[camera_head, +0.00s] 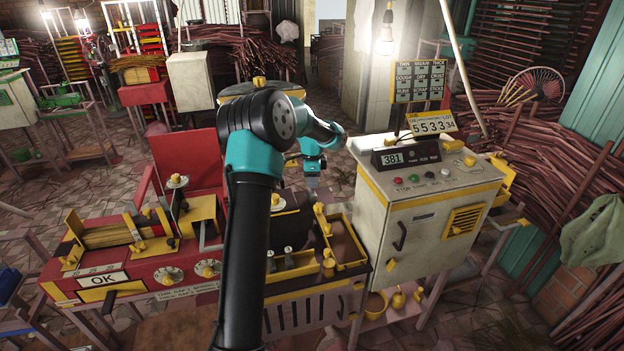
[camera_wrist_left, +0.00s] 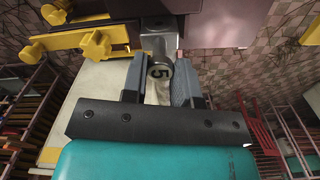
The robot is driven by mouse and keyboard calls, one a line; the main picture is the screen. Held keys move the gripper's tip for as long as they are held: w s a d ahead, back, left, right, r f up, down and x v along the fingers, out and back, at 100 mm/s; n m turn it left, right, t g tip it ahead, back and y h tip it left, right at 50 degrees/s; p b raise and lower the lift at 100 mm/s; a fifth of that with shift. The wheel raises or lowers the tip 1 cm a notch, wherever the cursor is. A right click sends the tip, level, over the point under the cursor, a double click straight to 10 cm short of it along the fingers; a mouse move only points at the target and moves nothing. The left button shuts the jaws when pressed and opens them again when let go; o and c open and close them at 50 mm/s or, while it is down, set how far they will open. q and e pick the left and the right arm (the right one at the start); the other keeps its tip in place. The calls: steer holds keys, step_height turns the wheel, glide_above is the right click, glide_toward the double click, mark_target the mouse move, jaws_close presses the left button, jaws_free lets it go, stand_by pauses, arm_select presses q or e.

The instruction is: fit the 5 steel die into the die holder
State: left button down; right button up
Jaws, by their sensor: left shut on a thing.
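The steel die marked 5 (camera_wrist_left: 158,72) shows its numbered round face in the left wrist view, between the two grey fingers. My left gripper (camera_wrist_left: 159,84) is shut on it. A bright metal part (camera_wrist_left: 161,42) sits directly beyond the die; I cannot tell whether it is the die holder or how far the die is inside it. In the head view my left gripper (camera_head: 312,183) is small, behind the red machine bench and left of the cream control cabinet. The die is too small to make out there. My right gripper is not in view.
Other small dies (camera_head: 288,254) stand in a yellow-edged rack on the bench. A yellow-rimmed tray (camera_head: 352,266) lies beside it. The control cabinet (camera_head: 418,225) stands close on the right. Yellow fittings (camera_wrist_left: 95,45) jut out left of the die in the wrist view.

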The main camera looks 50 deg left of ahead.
arm_select(q)
steer(key=shift+f, duration=1.6)
stand_by(1.3)
steer(key=c, duration=0.8)
jaws_free()
step_height(320, 180, up, 17)
steer(key=shift+r, duration=0.2)
stand_by(0.6)
